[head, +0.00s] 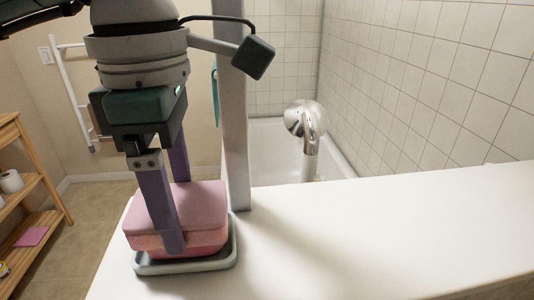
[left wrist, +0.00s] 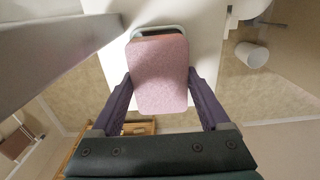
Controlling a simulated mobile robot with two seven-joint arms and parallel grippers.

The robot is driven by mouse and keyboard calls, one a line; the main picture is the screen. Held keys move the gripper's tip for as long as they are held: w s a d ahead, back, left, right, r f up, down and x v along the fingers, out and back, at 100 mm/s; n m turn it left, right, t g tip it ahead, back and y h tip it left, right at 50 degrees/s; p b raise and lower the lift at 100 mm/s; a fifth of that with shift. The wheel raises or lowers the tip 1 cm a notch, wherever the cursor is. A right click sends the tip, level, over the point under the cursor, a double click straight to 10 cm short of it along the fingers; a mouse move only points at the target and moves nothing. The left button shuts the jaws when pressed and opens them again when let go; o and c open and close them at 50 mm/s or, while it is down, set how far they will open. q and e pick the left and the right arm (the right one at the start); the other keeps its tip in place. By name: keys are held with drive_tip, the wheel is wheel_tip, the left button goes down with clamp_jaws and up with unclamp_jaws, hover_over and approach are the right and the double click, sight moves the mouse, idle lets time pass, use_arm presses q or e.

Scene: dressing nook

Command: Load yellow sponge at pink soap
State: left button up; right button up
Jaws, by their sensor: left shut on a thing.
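My left gripper (head: 175,220) points down at the left end of the white counter, its purple fingers on either side of a pink-topped block (head: 190,199). The block's top is flat and speckled in the left wrist view (left wrist: 160,75), like a sponge. An orange-pink band shows below its top; no clearly yellow thing shows. Under it a pink rounded body (head: 208,248), like soap, sits in a pale green dish (head: 190,265). The block appears to rest on it, but fingers hide part of the join. My right gripper is in neither view.
The white counter (head: 360,225) is clear to the right. A grey upright post (head: 238,110) stands close behind the dish. A chrome shower head (head: 306,120) rises behind the counter, before a white tub. A wooden shelf (head: 30,190) stands at left.

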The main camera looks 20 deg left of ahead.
sight(178, 202)
use_arm(q)
drive_tip(key=shift+f+b, duration=0.15)
drive_tip(key=shift+b, duration=0.15)
idle(0.9)
drive_tip(key=shift+r+p, duration=2.3)
drive_tip(key=shift+r, duration=1.35)
